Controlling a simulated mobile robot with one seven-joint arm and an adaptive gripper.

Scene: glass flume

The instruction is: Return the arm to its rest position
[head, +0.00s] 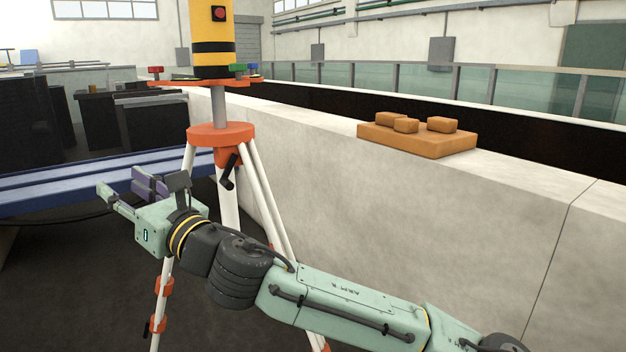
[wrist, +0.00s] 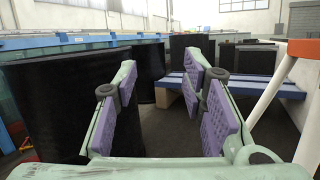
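My arm (head: 340,300) stretches from the lower right of the head view to the left, crossing in front of the tripod's legs. My gripper (head: 124,190) is at its left end, pointing left, and it also shows in the wrist view (wrist: 163,80). Its two pale green fingers with purple pads stand apart with nothing between them. The gripper is open and empty. Whether the arm touches the tripod cannot be told from these views.
The tripod (head: 220,134) with orange head and white legs carries a yellow and black instrument (head: 212,30). A concrete wall (head: 400,200) bears an orange slab (head: 420,140) with blocks. Blue beams (head: 60,190) lie at left. A black drum-like shape (wrist: 70,105) fills the wrist view's left.

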